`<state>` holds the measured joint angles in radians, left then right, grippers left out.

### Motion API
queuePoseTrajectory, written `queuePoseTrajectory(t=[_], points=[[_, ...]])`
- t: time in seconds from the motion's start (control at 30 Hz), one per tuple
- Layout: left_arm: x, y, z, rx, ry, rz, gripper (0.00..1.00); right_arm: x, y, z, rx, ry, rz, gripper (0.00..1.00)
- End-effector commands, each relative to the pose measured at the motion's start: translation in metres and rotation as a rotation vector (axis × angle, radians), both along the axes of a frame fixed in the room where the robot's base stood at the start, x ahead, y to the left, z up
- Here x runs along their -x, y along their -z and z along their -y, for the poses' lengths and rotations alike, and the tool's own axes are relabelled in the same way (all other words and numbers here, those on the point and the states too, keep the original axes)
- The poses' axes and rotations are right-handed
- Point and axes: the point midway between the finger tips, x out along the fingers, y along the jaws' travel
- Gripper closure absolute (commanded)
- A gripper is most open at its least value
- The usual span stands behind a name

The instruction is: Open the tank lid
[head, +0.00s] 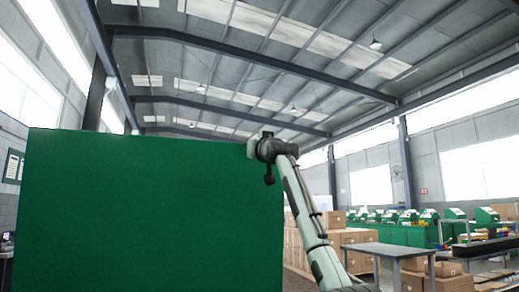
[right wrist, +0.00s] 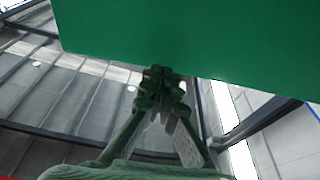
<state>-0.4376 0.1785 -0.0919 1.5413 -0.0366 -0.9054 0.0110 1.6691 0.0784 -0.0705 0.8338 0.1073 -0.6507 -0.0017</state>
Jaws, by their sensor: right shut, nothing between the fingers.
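A large flat green panel (head: 150,215) fills the left half of the head view, with a straight top edge. It also fills the top of the right wrist view (right wrist: 200,35). It appears to be the tank or its lid; I cannot tell which, and no seam or handle shows. My right gripper (head: 265,150) is at the panel's upper right corner in the head view. In the right wrist view its fingers (right wrist: 158,85) are together and empty, overlapping the panel's edge. Whether they touch it is unclear. My left gripper is not in view.
Cardboard boxes (head: 355,238) stand behind my right arm. A grey table (head: 400,250) is at the lower right. A row of green machines (head: 400,217) stands further back. Above the panel there is open space up to the roof beams.

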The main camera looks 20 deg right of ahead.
Motion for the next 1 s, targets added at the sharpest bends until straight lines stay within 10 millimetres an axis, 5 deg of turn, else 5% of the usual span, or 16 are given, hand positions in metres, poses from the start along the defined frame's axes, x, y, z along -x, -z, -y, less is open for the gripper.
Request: queuePoseTrajectory(t=[0.53, 0.63, 0.8, 1.0], points=[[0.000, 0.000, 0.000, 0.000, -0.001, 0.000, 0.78, 0.083, 0.023, 0.000, 0.000, 0.001, 0.002, 1.00], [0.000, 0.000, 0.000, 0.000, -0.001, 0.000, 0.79, 0.091, 0.026, 0.000, 0.001, 0.001, 0.001, 1.00], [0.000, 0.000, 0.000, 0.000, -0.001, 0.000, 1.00, 0.096, 0.027, 0.000, 0.000, 0.001, 0.000, 1.00], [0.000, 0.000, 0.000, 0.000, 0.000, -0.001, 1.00, 0.096, 0.027, 0.000, 0.000, 0.001, 0.000, 1.00]])
